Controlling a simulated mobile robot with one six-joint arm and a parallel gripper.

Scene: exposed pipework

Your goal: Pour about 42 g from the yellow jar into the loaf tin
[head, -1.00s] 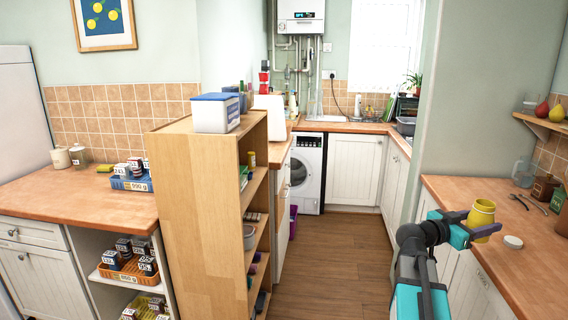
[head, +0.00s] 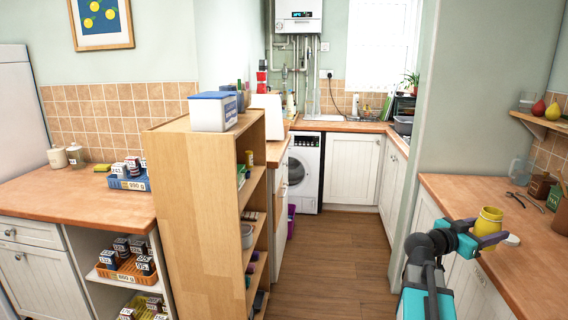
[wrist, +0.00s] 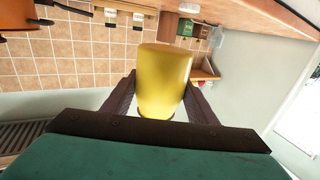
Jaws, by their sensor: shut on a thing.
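The yellow jar (head: 488,221) is held roughly upright above the front edge of the right-hand counter in the head view. My gripper (head: 489,236) is shut on its side, with one dark finger visible across it. In the wrist view the jar (wrist: 163,80) stands between both dark fingers of my gripper (wrist: 160,98). Its contents cannot be seen. I cannot make out a loaf tin in either view.
A pale round lid (head: 512,240) lies on the right counter (head: 500,262) just beyond the jar. A tall wooden shelf (head: 190,200) rises left of the open floor (head: 335,255).

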